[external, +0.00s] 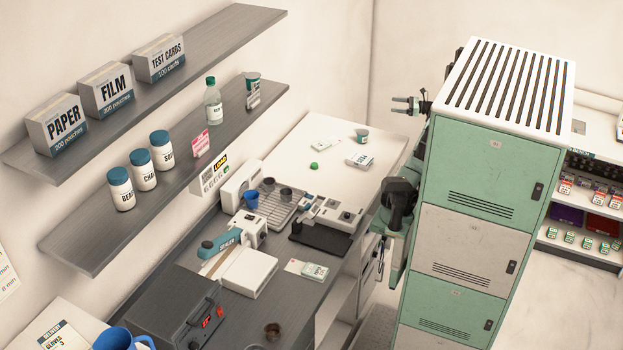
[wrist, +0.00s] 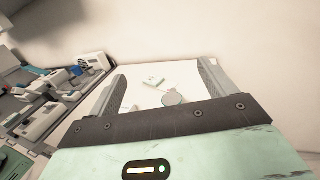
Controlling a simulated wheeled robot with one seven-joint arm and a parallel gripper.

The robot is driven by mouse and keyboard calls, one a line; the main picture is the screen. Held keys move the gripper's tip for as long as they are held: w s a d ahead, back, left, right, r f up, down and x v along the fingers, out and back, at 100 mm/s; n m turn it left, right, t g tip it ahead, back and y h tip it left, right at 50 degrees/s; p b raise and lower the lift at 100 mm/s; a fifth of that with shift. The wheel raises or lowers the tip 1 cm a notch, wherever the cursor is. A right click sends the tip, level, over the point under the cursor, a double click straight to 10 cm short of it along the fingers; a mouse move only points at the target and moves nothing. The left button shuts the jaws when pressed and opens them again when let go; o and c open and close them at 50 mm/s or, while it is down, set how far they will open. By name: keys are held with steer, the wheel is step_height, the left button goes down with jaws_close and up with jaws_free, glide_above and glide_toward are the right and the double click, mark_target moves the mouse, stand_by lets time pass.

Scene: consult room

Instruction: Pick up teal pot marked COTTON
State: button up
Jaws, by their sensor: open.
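A small teal and white pot (external: 362,135) stands on the white tabletop near the wall in the external view. Its lettering is too small to read, so I cannot confirm COTTON. In the wrist view a round grey-topped item (wrist: 172,99), probably this pot, shows between my fingers, farther off on the tabletop. My gripper (external: 398,104) is open and empty, above and to the right of the pot, with its fingers pointing left. It also shows in the wrist view (wrist: 162,75), its two fingers wide apart.
A small labelled box (external: 360,160) and a green item (external: 314,166) lie on the white tabletop (external: 330,190). Devices crowd the grey counter to the left. A shelf (external: 228,117) with jars and a bottle runs along the wall. A green and grey cabinet (external: 480,170) stands at right.

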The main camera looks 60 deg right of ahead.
step_height(320, 180, down, 18)
steer(key=shift+s+r, duration=0.1)
steer(key=shift+r, duration=0.05)
steer(key=p, duration=0.2)
glide_toward(358, 132)
steer(key=x, duration=0.3)
steer(key=shift+w+a, duration=0.2)
steer(key=shift+w, duration=0.1)
steer(key=x, duration=0.1)
steer(key=p+x, duration=0.1)
steer(key=x, duration=0.1)
steer(key=p+x, duration=0.1)
steer(key=shift+w+a+r, duration=0.2)
steer(key=shift+a+r, duration=0.1)
steer(key=shift+a, duration=0.05)
steer(key=shift+w+f, duration=0.1)
steer(key=shift+w, duration=0.3)
steer(key=c, duration=0.7)
